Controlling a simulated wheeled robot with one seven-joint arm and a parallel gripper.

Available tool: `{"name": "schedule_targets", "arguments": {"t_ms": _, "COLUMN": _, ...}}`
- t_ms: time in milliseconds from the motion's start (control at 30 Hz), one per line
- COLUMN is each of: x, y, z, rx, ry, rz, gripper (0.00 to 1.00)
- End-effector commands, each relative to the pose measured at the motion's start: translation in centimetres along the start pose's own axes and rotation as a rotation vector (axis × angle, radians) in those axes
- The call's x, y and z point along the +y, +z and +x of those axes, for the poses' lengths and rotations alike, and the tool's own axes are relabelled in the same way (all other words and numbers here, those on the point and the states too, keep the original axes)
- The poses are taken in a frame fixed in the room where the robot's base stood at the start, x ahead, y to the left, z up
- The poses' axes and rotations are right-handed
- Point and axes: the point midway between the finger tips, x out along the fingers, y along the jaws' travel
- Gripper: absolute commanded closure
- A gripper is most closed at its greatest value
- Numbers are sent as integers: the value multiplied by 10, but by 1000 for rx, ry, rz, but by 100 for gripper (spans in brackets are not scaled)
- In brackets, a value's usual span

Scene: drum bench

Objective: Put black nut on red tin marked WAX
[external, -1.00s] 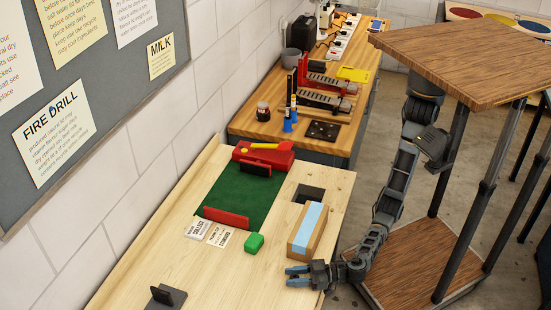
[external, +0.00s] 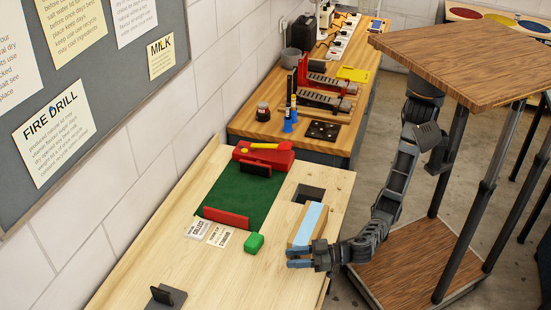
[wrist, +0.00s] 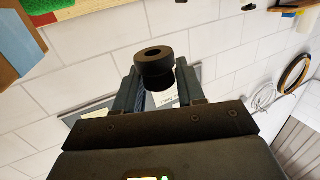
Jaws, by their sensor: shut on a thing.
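The black nut (wrist: 153,66) is a dark round piece with a hole in its top, between the fingers in the wrist view. My gripper (wrist: 160,82) is shut on it. In the external view my gripper (external: 292,257) is over the front right part of the pale bench, beside the near end of the cardboard box; the nut cannot be made out there. I cannot make out a red tin marked WAX in any view. A small dark jar (external: 263,112) stands on the farther bench, its label too small to read.
A cardboard box with a blue strip (external: 308,222) stands close to my gripper. A square hole (external: 308,194) lies behind the box.

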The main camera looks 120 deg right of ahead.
Motion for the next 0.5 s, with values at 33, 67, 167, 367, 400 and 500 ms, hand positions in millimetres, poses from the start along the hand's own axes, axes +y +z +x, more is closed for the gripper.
{"name": "schedule_targets", "arguments": {"t_ms": 33, "x": 0, "y": -7, "z": 0, "rx": 2, "ry": 0, "rz": 4, "gripper": 90}}
{"name": "schedule_targets", "arguments": {"t_ms": 67, "x": 0, "y": -12, "z": 0, "rx": 3, "ry": 0, "rz": 6, "gripper": 90}}
{"name": "schedule_targets", "arguments": {"t_ms": 167, "x": 0, "y": -38, "z": -2, "rx": 5, "ry": 0, "rz": 8, "gripper": 90}}
{"name": "schedule_targets", "arguments": {"t_ms": 367, "x": 0, "y": -100, "z": -5, "rx": 4, "ry": 0, "rz": 9, "gripper": 90}}
{"name": "schedule_targets", "arguments": {"t_ms": 400, "x": 0, "y": -111, "z": -6, "rx": 4, "ry": -1, "rz": 8, "gripper": 90}}
{"name": "schedule_targets", "arguments": {"t_ms": 500, "x": 0, "y": -132, "z": -7, "rx": 3, "ry": 0, "rz": 6, "gripper": 90}}
